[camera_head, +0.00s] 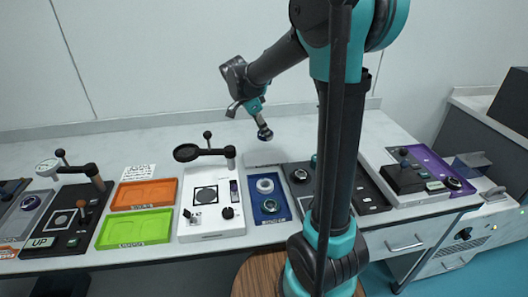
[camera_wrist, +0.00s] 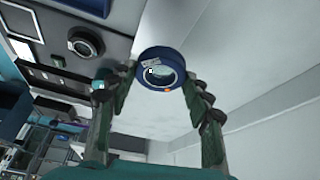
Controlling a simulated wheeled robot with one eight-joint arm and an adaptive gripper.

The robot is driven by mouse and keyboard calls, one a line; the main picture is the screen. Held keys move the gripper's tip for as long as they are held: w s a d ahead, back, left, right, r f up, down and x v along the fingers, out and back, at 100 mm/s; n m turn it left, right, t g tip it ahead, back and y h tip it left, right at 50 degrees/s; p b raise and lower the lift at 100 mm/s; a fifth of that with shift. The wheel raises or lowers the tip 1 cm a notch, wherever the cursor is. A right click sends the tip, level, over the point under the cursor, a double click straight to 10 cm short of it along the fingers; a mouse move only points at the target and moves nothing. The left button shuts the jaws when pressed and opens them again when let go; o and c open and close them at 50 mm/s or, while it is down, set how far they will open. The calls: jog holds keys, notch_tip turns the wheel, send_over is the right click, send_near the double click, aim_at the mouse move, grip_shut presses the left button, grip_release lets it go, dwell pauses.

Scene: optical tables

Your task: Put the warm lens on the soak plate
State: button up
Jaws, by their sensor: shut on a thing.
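My gripper (camera_head: 260,122) is shut on a lens (camera_head: 265,134) and holds it above the table, behind the row of stations. In the wrist view the lens (camera_wrist: 148,55) is a round glass in a thick blue ring, with a small white label and an orange mark on its rim. It sits between the two fingertips (camera_wrist: 165,80) of my gripper. I cannot tell for sure which station is the soak plate. A blue tray (camera_head: 257,215) with a white ring (camera_head: 265,186) stands below and in front of the lens.
Left of the blue tray are a white station (camera_head: 225,226) with a magnifier arm (camera_head: 205,152), an orange tray (camera_head: 125,197), a green tray (camera_head: 135,230) and a black station (camera_head: 72,240). A purple station (camera_head: 435,164) stands at right. The table's back strip (camera_head: 130,140) is clear.

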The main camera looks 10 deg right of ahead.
aim_at(267, 157)
notch_tip(267, 157, down, 10)
jog(key=shift+r, duration=0.25)
jog(key=shift+f, duration=0.15)
jog(key=o, duration=1.2)
jog(key=v, duration=1.2)
